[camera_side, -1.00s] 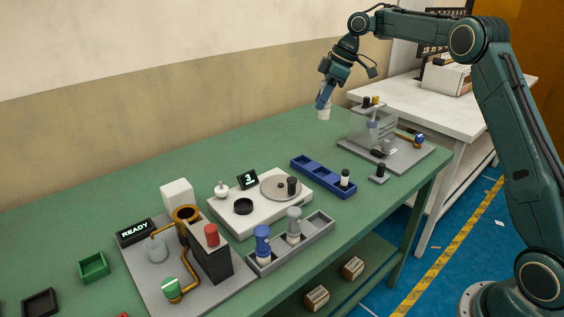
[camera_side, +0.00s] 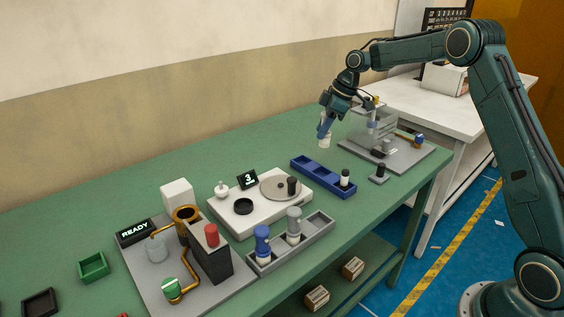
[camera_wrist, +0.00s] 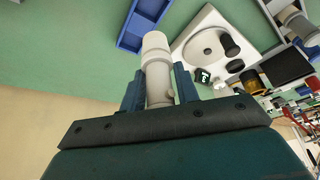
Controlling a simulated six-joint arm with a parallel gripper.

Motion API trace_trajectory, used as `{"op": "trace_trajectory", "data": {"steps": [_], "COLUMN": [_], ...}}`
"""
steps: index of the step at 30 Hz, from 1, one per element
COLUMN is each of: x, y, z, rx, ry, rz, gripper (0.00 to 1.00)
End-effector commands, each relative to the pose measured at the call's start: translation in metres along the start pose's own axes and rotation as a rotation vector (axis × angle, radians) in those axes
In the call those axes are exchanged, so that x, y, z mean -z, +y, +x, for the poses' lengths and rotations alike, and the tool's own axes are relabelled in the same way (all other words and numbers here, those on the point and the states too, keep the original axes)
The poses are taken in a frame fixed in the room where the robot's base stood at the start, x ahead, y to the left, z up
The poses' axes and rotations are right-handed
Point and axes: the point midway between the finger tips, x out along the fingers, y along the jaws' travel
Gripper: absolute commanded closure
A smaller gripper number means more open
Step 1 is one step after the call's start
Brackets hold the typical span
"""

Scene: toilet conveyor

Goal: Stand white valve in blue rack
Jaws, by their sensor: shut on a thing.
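The white valve (camera_wrist: 155,58) is a pale cylinder held between the two fingers of my gripper (camera_wrist: 160,88), which is shut on it. In the side view the valve (camera_side: 325,142) hangs roughly upright below my gripper (camera_side: 325,130), in the air above the green table. In the wrist view the rack (camera_wrist: 139,30) shows at the top, beyond the valve.
A white unit with a round plate (camera_side: 271,184) stands left of the rack. A grey rack (camera_side: 318,224) holds blue-topped and grey-topped valves. A grey fixture (camera_side: 405,155) stands right of the rack, with a small black-topped piece (camera_side: 380,170) nearby. The back of the green table is clear.

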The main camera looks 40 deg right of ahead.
Motion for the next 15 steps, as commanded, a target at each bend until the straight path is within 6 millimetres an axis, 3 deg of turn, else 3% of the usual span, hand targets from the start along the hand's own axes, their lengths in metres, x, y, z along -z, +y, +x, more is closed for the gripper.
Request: {"op": "trace_trajectory", "data": {"steps": [9, 15], "x": [-0.021, -0.026], "y": [0.000, 0.000], "z": [0.051, 0.063], "rx": [0.001, 0.000], "ry": [0.000, 0.002], "rz": [0.000, 0.000], "gripper": [0.95, 0.95]}}
